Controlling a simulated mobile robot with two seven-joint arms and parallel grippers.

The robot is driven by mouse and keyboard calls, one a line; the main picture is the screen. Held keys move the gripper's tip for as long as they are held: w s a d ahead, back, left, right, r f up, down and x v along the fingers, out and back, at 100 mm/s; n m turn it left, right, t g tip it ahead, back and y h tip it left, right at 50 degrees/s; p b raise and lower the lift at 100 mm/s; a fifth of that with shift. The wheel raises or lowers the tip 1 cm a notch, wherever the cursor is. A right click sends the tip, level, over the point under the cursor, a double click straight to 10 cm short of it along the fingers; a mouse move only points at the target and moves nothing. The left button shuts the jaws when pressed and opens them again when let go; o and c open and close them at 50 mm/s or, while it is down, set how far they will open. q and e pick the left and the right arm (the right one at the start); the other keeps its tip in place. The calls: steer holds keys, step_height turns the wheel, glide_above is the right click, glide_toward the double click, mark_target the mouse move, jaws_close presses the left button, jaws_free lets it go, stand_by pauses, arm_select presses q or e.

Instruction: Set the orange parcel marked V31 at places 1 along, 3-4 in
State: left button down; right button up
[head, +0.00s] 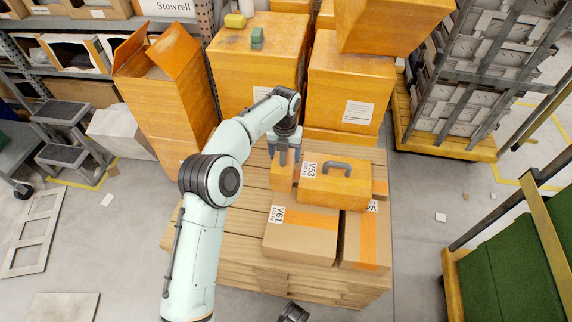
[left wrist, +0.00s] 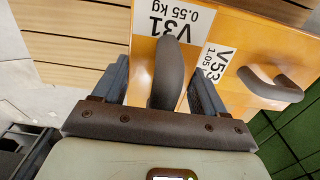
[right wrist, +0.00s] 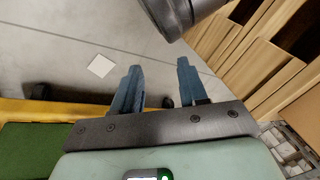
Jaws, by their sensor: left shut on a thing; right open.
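The orange parcel marked V31 (left wrist: 144,52) has a grey handle and a white label. In the head view it (head: 282,177) is a narrow block at the left end of the orange parcel V53 (head: 338,193). My left gripper (head: 286,157) is above it, shut on the V31 handle; in the left wrist view the handle stands between the fingers (left wrist: 160,80). I cannot tell whether V31 rests on the slatted wooden pallet (head: 226,238) or hangs just above it. My right gripper (right wrist: 155,85) is open and empty, over the grey floor.
Carton V61 (head: 300,242) and another taped carton (head: 366,245) stand in front of V53. Large orange boxes (head: 258,70) (head: 350,85) fill the back. The pallet's left front is bare. A rack cart (head: 470,75) and a green-decked cart (head: 515,265) stand right.

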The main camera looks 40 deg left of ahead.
arm_select(q)
steer(key=shift+f, duration=0.55)
step_height(320, 180, down, 3)
steer(key=shift+r+b, duration=0.2)
steer(key=shift+b, duration=0.3)
steer(key=shift+f, duration=0.4)
arm_select(e)
steer(key=shift+s+d+f, duration=0.15)
steer(key=shift+s+f, duration=0.2)
steer(key=shift+f, duration=0.15)
steer(key=shift+s+d+f, duration=0.1)
steer(key=shift+s+f, duration=0.2)
steer(key=shift+f, duration=0.2)
arm_select(q)
steer(key=shift+f, duration=0.3)
steer(key=shift+f, duration=0.1)
steer(key=shift+c, duration=1.7)
jaws_free()
steer(key=shift+f, duration=0.1)
arm_select(e)
steer(key=shift+s+f+g, duration=0.1)
steer(key=shift+g, duration=0.2)
